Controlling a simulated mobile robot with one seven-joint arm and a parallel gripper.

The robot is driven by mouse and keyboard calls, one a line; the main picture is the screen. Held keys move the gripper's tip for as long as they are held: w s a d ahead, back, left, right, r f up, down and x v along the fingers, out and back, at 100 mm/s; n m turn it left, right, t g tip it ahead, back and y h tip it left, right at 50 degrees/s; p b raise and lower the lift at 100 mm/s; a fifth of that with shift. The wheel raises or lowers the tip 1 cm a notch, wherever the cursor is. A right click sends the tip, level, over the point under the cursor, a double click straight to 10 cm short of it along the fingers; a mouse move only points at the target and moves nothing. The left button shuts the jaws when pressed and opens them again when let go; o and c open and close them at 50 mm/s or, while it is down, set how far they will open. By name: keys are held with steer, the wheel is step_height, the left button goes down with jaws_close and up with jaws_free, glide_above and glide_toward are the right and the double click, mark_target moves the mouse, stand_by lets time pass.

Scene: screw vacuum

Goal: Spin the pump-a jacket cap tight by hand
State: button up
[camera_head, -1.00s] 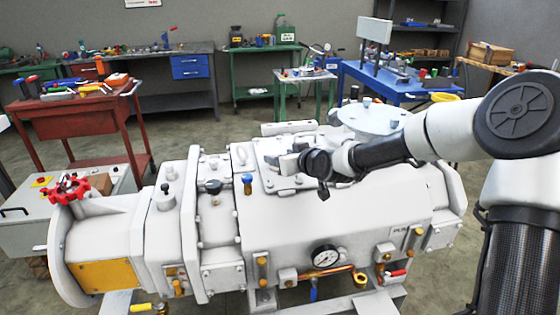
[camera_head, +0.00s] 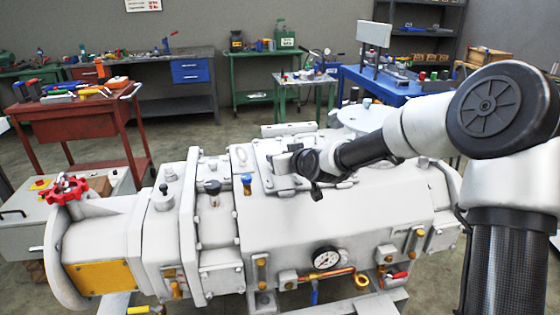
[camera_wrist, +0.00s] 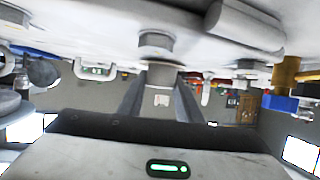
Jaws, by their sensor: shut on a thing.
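The pump (camera_head: 330,215) is a large pale grey machine body across the middle of the head view. My gripper (camera_head: 282,164) is at its upper face, left of the arm. In the wrist view my gripper (camera_wrist: 161,98) has its fingers on both sides of a short grey cylindrical cap (camera_wrist: 160,74). It is shut on this cap, which lines up with a round boss (camera_wrist: 157,44) on the pale surface. In the head view the hand largely hides the cap. I cannot tell how far the cap is screwed in.
A blue-topped fitting (camera_head: 247,181) and a dark knob (camera_head: 212,188) stand left of my gripper. A pressure gauge (camera_head: 326,258) and brass pipe sit low on the pump's front. A red handwheel (camera_head: 66,189) is at the left end. Tool carts and benches stand behind.

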steer(key=shift+m+h+b, duration=0.3)
steer(key=shift+f, duration=0.1)
steer(key=o, duration=1.1)
steer(key=shift+c, duration=0.2)
steer(key=shift+s, duration=0.1)
steer(key=p+v, duration=0.6)
steer(key=v, duration=1.1)
steer(key=shift+s, duration=0.3)
steer(key=shift+f, duration=0.1)
